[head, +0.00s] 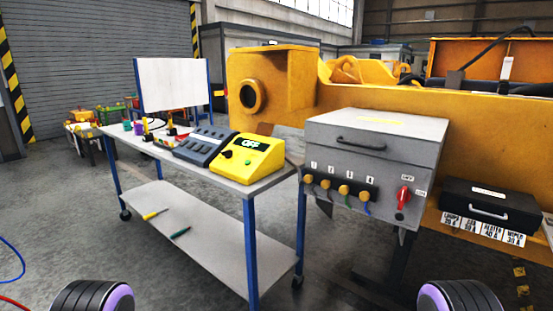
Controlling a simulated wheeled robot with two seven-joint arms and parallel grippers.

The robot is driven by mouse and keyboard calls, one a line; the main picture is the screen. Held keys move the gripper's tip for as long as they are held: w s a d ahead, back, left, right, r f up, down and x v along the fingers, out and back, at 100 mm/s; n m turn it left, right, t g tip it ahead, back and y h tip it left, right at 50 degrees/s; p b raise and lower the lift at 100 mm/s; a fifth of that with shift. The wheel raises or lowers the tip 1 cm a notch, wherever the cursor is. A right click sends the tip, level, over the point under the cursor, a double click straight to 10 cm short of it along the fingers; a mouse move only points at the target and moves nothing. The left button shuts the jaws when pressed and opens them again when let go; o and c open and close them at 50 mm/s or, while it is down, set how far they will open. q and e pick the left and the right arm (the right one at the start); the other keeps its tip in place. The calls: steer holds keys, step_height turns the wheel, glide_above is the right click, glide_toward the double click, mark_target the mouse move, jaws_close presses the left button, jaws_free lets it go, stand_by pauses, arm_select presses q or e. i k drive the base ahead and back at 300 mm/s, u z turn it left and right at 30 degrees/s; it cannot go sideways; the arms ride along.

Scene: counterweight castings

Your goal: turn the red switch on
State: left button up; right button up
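The red switch (404,197) is on the front of a grey metal box (345,165), at the right end of its face. A small OFF label (407,178) sits above it and an ON label (420,192) to its right. The switch has an upright red handle; it is too small to tell its exact setting. Neither of my grippers is in view. Nothing touches the switch.
Yellow knobs (344,190) with coloured cables line the box front. A black case (490,206) is to the right. A cart (222,240) on the left carries a yellow device (247,158). Yellow machinery (450,130) stands behind. Open floor lies in front.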

mark_target(403, 195)
steer(key=u, duration=0.05)
steer(key=k, duration=0.65)
steer(key=z, duration=0.75)
steer(key=i, duration=1.3)
steer(key=z, duration=0.5)
